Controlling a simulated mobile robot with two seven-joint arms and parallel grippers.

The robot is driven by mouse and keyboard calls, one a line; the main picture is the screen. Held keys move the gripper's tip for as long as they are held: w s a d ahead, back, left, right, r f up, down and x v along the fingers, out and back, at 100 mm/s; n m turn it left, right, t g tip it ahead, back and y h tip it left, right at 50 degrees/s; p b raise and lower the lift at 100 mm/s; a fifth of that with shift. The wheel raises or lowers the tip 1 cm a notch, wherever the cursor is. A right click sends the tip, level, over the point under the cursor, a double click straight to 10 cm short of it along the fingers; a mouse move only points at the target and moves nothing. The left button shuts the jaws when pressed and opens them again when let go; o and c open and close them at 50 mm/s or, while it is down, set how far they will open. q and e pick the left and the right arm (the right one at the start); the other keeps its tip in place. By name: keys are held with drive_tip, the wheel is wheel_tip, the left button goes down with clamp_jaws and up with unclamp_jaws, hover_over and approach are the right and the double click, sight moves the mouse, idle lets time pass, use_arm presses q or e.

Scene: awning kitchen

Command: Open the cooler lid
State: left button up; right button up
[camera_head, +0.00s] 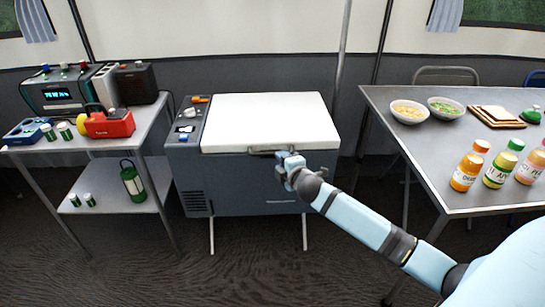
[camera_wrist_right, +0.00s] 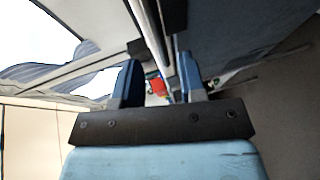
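The cooler (camera_head: 245,190) is a dark grey box on thin legs, standing between two tables. Its white lid (camera_head: 268,120) lies flat and looks closed. A grey bar handle (camera_head: 262,151) runs along the lid's front edge. My right gripper (camera_head: 284,157) is at the right part of this handle. In the right wrist view, the fingers of the right gripper (camera_wrist_right: 160,85) stand apart, with a long light bar (camera_wrist_right: 152,30) running toward the gap between them. I cannot tell whether they touch it. My left gripper is not in view.
A metal table (camera_head: 490,165) with bowls (camera_head: 408,112) and bottles (camera_head: 466,172) stands at the right, close to my right arm. The floor before the cooler is clear.

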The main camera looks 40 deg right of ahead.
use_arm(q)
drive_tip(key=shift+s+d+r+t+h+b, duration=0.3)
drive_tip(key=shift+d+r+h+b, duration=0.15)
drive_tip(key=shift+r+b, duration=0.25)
use_arm(e)
drive_tip(key=shift+x, duration=3.2)
clamp_jaws()
